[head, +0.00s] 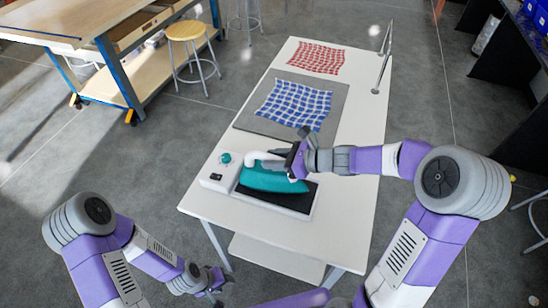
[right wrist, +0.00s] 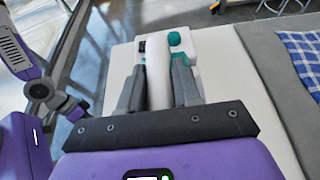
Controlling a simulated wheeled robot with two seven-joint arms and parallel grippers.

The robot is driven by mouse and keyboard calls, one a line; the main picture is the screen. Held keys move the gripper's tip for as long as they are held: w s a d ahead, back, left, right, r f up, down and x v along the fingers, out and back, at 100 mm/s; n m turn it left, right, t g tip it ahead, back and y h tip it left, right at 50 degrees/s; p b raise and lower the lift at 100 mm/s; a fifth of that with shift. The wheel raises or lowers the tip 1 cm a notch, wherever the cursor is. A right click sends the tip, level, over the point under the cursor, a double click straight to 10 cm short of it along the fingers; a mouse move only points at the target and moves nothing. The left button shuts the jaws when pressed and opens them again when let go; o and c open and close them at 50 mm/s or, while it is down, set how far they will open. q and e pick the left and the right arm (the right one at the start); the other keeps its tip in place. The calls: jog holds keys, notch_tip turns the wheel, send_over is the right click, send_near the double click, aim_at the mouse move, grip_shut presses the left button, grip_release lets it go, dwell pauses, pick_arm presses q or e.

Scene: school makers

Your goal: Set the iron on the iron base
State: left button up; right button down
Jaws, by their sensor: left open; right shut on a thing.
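The iron (head: 268,180) has a teal body and a white handle. In the head view it is over the black pad of the iron base (head: 293,202); I cannot tell whether it touches the pad. The base is white, with a teal knob and a small black switch at its left end. My right gripper (head: 292,160) is shut on the iron's handle. In the right wrist view the white handle (right wrist: 158,78) stands between the two grey fingers, and the teal body is mostly hidden. My left gripper (head: 216,284) is open and empty, low beside the table's front left.
The base stands near the front of a white table (head: 345,215). Behind it lie a grey mat (head: 257,122) with a blue checked cloth (head: 295,105) and a red checked cloth (head: 318,57). A metal rail (head: 383,60) rises at the right edge. A stool (head: 190,32) and workbench stand left.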

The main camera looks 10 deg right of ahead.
jog(key=shift+f+b, duration=0.45)
jog(key=shift+f, duration=0.25)
jog(key=shift+f+b, duration=0.5)
jog(key=shift+f, duration=0.05)
dwell(1.0)
jog(key=c, duration=1.1)
grip_release()
jog(key=shift+f, duration=0.15)
jog(key=shift+p+v, duration=1)
jog(key=shift+v, duration=0.75)
jog(key=p+v, duration=0.4)
jog(key=v, duration=0.3)
jog(key=shift+s+d, duration=0.15)
jog(key=shift+d, duration=0.05)
